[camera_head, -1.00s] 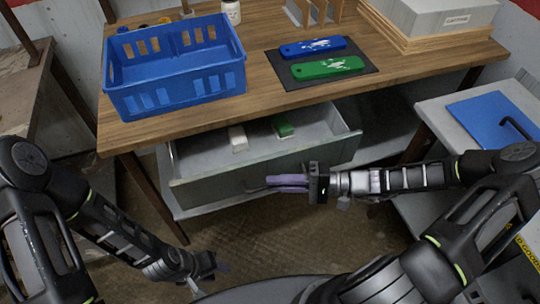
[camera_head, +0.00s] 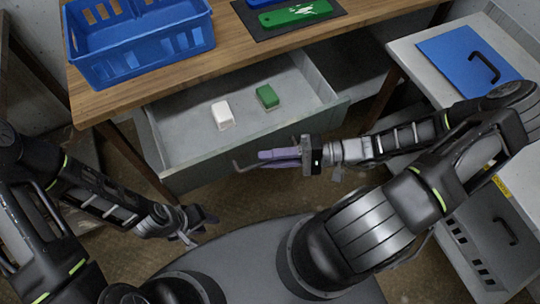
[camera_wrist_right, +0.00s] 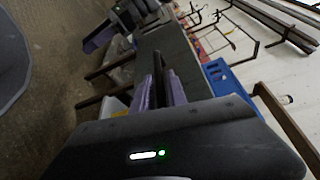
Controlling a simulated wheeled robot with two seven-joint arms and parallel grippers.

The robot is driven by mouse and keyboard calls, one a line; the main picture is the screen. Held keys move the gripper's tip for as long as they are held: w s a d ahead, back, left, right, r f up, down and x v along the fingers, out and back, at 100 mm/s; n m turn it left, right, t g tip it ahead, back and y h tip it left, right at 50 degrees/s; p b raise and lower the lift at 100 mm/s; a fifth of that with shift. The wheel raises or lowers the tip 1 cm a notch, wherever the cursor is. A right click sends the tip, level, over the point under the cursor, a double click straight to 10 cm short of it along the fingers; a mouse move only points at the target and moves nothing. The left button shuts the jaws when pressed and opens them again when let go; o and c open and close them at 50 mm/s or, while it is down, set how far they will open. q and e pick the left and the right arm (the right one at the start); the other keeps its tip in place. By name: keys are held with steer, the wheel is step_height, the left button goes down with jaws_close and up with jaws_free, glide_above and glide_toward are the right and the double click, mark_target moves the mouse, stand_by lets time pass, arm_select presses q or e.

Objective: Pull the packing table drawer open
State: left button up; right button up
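The packing table drawer (camera_head: 183,173) is grey and stands pulled out from under the wooden tabletop (camera_head: 240,60), its inside showing. Its thin handle (camera_head: 238,166) sticks out from the front panel. My right gripper (camera_head: 270,157) is at the handle, its purple fingers closed around the bar, part of which shows beyond the fingertips. In the right wrist view the fingers (camera_wrist_right: 160,88) have a dark bar between them. My left gripper (camera_head: 205,217) is low in front of the drawer, apart from it; its fingers are too small to read.
A white block (camera_head: 223,115) and a green block (camera_head: 267,96) lie inside the drawer. A blue crate (camera_head: 140,45) and a green-handled item (camera_head: 296,13) are on the tabletop. A grey cabinet with a blue panel (camera_head: 460,60) stands at right, close to my right arm.

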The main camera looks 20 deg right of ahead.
steer(key=shift+o, duration=1.3)
steer(key=v, duration=0.7)
steer(key=shift+d+b, duration=0.4)
steer(key=shift+s+r, duration=0.1)
steer(key=shift+r, duration=0.05)
